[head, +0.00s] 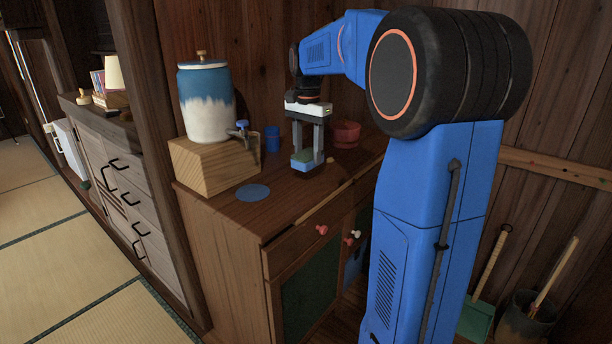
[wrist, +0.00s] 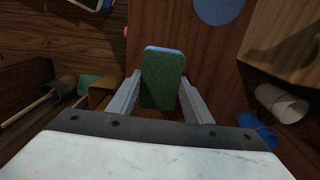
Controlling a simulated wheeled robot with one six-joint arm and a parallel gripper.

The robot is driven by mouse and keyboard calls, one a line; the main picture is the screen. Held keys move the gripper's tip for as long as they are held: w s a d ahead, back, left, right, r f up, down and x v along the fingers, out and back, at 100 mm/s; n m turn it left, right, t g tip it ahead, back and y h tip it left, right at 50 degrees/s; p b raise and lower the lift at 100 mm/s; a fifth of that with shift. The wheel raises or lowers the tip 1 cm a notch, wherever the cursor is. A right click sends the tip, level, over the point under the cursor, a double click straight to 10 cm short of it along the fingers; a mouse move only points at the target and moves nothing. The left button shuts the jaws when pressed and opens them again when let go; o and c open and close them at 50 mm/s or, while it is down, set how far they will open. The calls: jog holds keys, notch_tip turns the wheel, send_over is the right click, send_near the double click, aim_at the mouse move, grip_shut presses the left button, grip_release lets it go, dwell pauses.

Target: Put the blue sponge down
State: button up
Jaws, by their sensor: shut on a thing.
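The blue sponge (head: 302,165) is between the fingers of my gripper (head: 308,157), with its green face up. In the wrist view the sponge (wrist: 163,80) shows its green face and a thin blue edge at the far end. The fingers of my gripper (wrist: 163,98) press on its two long sides. It is over the wooden cabinet top (head: 300,194); I cannot tell whether it touches the wood. A flat blue disc (head: 253,192) lies bare on the cabinet top, to the left and nearer the front. The disc also shows in the wrist view (wrist: 219,9).
A blue and white dispenser (head: 207,103) stands on a wooden box (head: 212,165) at left. A blue cup (head: 272,139) and a red container (head: 345,134) stand behind my gripper. Wood around the disc is clear.

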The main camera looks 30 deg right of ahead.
aim_at(308, 154)
jog(key=shift+f, duration=2.95)
jog(key=shift+f, duration=0.1)
jog(key=o, duration=1.1)
notch_tip(308, 154, up, 12)
jog(key=shift+r, duration=0.1)
jog(key=s+a+f+n+t, duration=0.1)
jog(key=s+a+f+n, duration=0.3)
jog(key=s, duration=0.6)
jog(key=s+a+f+n+t, duration=0.2)
jog(key=s+a+f+n, duration=0.3)
jog(key=s+f, duration=0.3)
jog(key=s+a+f+n+t, duration=0.1)
jog(key=s+a+f+n, duration=0.4)
jog(key=s, duration=0.7)
jog(key=shift+s+a+f+t, duration=0.15)
jog(key=shift+a+f+t, duration=0.25)
jog(key=shift+a+f, duration=0.5)
